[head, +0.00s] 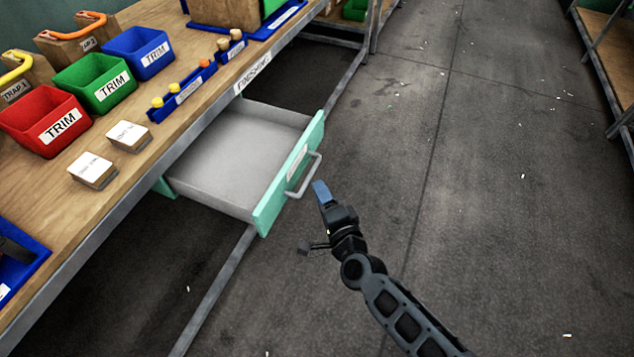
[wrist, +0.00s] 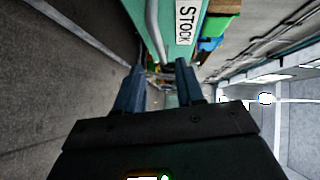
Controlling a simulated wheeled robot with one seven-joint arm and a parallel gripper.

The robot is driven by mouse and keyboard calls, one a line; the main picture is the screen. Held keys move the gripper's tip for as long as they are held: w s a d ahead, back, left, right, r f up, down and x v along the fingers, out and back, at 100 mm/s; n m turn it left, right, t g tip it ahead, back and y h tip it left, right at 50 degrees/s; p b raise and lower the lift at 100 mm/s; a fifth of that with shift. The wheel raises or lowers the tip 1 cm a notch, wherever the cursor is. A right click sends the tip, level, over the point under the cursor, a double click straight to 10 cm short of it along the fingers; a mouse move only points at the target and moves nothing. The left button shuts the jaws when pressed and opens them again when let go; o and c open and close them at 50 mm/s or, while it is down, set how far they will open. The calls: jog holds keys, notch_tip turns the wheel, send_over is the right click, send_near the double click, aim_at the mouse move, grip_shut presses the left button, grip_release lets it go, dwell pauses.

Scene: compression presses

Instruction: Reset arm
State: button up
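My gripper (head: 321,190) is off the front of a pulled-out drawer, to the right of its silver handle (head: 306,178) in the head view. In the wrist view my gripper (wrist: 158,78) shows two blue fingers with a gap between them and nothing held. The handle also shows in the wrist view (wrist: 154,32), ahead of the fingers. Fingers and handle look close but apart; the exact distance is hard to tell. The drawer (head: 245,150) has a teal front, a pale inside and looks empty. My arm reaches in from the lower right.
The wooden workbench (head: 165,130) on the left holds red (head: 45,120), green (head: 95,83) and blue (head: 140,52) TRIM bins and two labelled blocks. The grey floor (head: 480,200) to the right is open. Another bench (head: 608,40) stands at the far right.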

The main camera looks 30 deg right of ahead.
jog(key=shift+s+a+r, duration=0.1)
jog(key=shift+s, duration=0.55)
jog(key=s+r+n+y, duration=0.1)
jog(key=s+r+n, duration=0.25)
jog(key=s, duration=0.75)
jog(key=s+r+n, duration=0.2)
jog(key=s+n, duration=0.3)
jog(key=s, duration=0.5)
jog(key=s+a+r+n+g+y, duration=0.1)
jog(key=s+a+r+n, duration=0.1)
jog(key=s+r+n, duration=0.7)
jog(key=s+r, duration=0.6)
jog(key=r, duration=0.2)
jog(key=shift+s+a+n+y, duration=0.2)
jog(key=shift+a+n+y, duration=0.05)
jog(key=shift+n+y, duration=0.15)
